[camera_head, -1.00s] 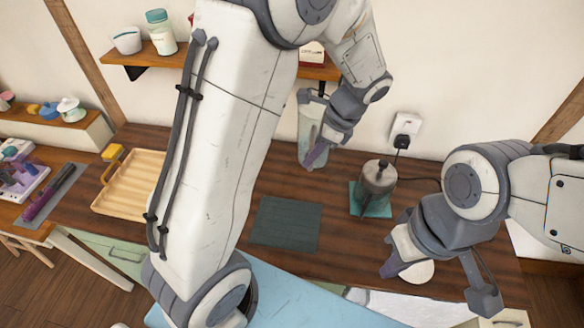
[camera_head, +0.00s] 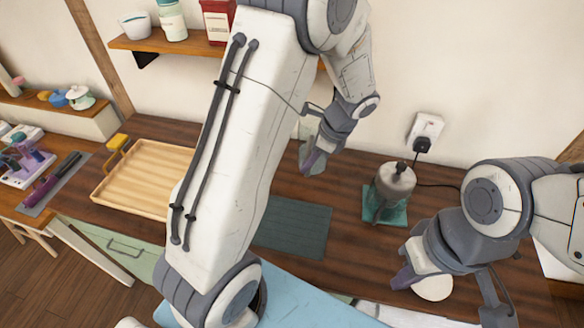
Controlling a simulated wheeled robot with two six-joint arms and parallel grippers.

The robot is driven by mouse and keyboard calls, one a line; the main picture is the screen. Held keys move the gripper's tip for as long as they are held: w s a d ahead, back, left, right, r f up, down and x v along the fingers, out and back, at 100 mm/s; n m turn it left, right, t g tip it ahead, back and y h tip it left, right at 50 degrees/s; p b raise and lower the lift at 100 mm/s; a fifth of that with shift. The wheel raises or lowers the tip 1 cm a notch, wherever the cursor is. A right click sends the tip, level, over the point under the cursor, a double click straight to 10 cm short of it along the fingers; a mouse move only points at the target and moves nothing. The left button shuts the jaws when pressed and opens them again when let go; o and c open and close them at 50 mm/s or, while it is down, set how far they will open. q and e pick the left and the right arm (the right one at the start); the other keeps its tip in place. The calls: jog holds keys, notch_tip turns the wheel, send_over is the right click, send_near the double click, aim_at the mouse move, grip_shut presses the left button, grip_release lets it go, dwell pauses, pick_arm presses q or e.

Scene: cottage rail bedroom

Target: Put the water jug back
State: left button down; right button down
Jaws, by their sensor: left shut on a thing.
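The clear, pale water jug (camera_head: 306,133) is at the back of the dark wooden counter, partly hidden by my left gripper (camera_head: 316,160). The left gripper is shut on the jug. I cannot tell whether the jug's base touches the counter. A dark green mat (camera_head: 297,230) lies on the counter in front of it, partly covered by my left arm. My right gripper (camera_head: 412,272) is low at the right, over the front of the counter, beside a white round thing (camera_head: 434,288). Its jaw gap cannot be made out.
A grey metal pot (camera_head: 394,184) stands on a teal mat (camera_head: 370,210) right of the jug, near a wall socket with a plug (camera_head: 423,143). A wooden tray (camera_head: 135,180) lies at the left. A shelf (camera_head: 150,44) with containers hangs above. Bare counter lies between the dark mat and the pot.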

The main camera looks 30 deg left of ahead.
pick_arm(q)
jog(key=w+a+f+p, duration=0.1)
jog(key=a+f+p, duration=0.1)
jog(key=a+f, duration=0.4)
jog(key=shift+w+f, duration=0.35)
jog(key=shift+f, duration=0.55)
jog(key=shift+a, duration=0.1)
jog(key=shift+f, duration=0.2)
jog(key=c, duration=0.8)
grip_release()
jog(key=shift+c, duration=0.2)
